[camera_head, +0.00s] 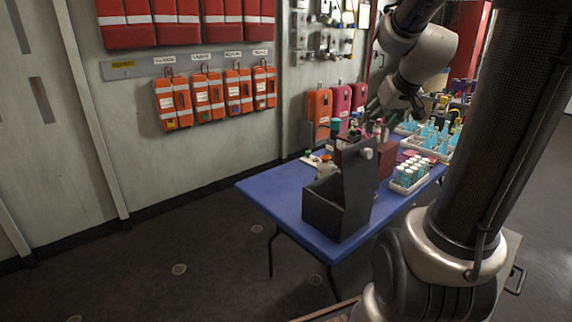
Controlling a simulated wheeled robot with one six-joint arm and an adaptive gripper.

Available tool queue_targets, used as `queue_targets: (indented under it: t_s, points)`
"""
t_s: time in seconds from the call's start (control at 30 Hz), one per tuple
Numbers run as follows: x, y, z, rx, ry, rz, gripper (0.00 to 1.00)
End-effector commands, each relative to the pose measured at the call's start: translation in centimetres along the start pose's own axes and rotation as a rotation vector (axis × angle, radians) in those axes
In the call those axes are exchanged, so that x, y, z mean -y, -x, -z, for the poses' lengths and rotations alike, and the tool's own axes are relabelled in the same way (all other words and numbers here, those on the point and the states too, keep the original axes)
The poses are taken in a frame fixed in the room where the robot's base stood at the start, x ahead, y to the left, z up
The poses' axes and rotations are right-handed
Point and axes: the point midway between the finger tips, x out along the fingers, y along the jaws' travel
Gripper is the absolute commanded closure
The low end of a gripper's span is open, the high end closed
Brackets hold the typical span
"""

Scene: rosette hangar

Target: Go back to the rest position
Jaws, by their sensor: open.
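My arm rises on the right side of the view and bends over at the top. My gripper (377,118) shows small and dark below the pale wrist, above the far part of the blue table (276,206). It is open, and I see nothing held in it. Its fingertips are hard to make out against the cluttered items behind them.
A black caddy (337,212) stands at the table's near edge. A white rack of capped vials (409,178) and trays of blue-liquid bottles (430,138) stand to its right. Orange life vests (208,97) hang on the wall. Open floor (170,245) lies left.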

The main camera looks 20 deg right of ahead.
Motion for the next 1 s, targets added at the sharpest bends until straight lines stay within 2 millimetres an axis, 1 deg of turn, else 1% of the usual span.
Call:
queue_targets:
  t_s: [0.13,0.17,0.2,0.27,0.33,0.37,0.4,0.5,0.6,0.67,0.73,0.83,0.9,1.0]
  points:
    - [0.1,0.0,-0.1,0.004,-0.02,0.002,0.46]
    - [0.1,0.0,-0.3,0.014,-0.038,0.006,0.46]
    - [0.3,0.0,-1.0,0.042,-0.065,0.013,0.46]
    - [0.7,-0.1,-3.0,0.111,-0.106,0.023,0.46]
    - [1.2,0.7,-5.9,0.197,-0.147,0.027,0.46]
    - [1.8,1.4,-7.2,0.23,-0.157,0.028,0.46]
    - [2.8,2.5,-8.9,0.274,-0.159,0.029,0.46]
    - [5.0,5.5,-12.7,0.355,-0.128,0.024,0.46]
    - [6.7,8.1,-15.6,0.388,-0.063,0.017,0.46]
    - [7.5,9.2,-16.9,0.383,-0.011,0.019,0.46]
    - [8.3,10.2,-17.5,0.354,0.054,0.032,0.46]
    - [9.4,11.1,-17.3,0.3,0.113,0.061,0.46]
    - [10.0,11.4,-17.1,0.277,0.136,0.077,0.46]
    - [10.3,11.4,-17.0,0.275,0.147,0.084,0.46]
